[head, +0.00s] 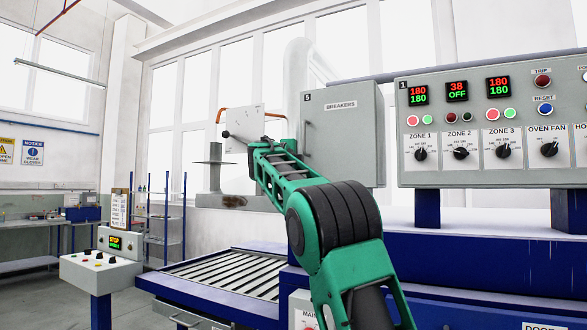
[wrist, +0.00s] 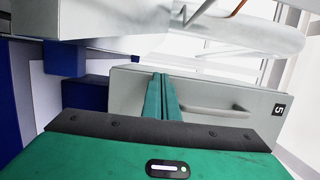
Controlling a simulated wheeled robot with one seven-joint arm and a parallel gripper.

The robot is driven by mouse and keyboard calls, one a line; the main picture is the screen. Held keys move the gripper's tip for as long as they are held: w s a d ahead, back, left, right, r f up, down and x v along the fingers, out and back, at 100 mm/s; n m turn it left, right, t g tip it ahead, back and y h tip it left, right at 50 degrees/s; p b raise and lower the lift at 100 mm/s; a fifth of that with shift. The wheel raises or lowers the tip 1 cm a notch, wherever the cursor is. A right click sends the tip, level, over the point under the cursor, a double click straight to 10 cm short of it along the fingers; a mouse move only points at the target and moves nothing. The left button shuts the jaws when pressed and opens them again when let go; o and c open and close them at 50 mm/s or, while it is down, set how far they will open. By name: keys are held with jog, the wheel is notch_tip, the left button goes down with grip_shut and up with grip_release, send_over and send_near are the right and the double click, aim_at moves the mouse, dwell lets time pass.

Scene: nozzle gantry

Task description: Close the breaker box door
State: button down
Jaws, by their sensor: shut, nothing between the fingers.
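The breaker box door (head: 345,145) is a light grey panel labelled 5 and BREAKERS, with a bar handle near its left edge. In the head view the fingertips cannot be made out clearly; the box interior is hidden.
A grey control panel (head: 470,165) with dials and displays stands right of the door. A slatted roller conveyor (head: 225,272) lies below left. A small control pedestal (head: 90,272) stands farther left. A rod with a dark knob (head: 227,134) shows left of the door.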

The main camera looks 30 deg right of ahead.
jog(key=s+a, duration=0.6)
jog(key=a, duration=0.5)
jog(key=s+d+f+n+g+y, duration=0.3)
jog(key=s+f+n, duration=0.35)
jog(key=f, duration=0.75)
jog(key=s+d+f+n+g+y, duration=0.2)
jog(key=s+d+f+n+y, duration=0.15)
jog(key=s+f, duration=0.8)
jog(key=s+a+f+n+g+y, duration=0.2)
jog(key=s+a+f+n, duration=0.1)
jog(key=s+f, duration=0.6)
jog(key=s+a+f+n+g+y, duration=0.2)
jog(key=s+a+f+n, duration=0.2)
jog(key=s+f, duration=0.5)
jog(key=s+a+f+n+g+y, duration=0.3)
jog(key=s+a+f, duration=0.3)
jog(key=s+f, duration=0.4)
jog(key=s+n, duration=0.1)
jog(key=s, duration=0.3)
jog(key=shift+s+a, duration=0.3)
jog(key=shift+d, duration=0.1)
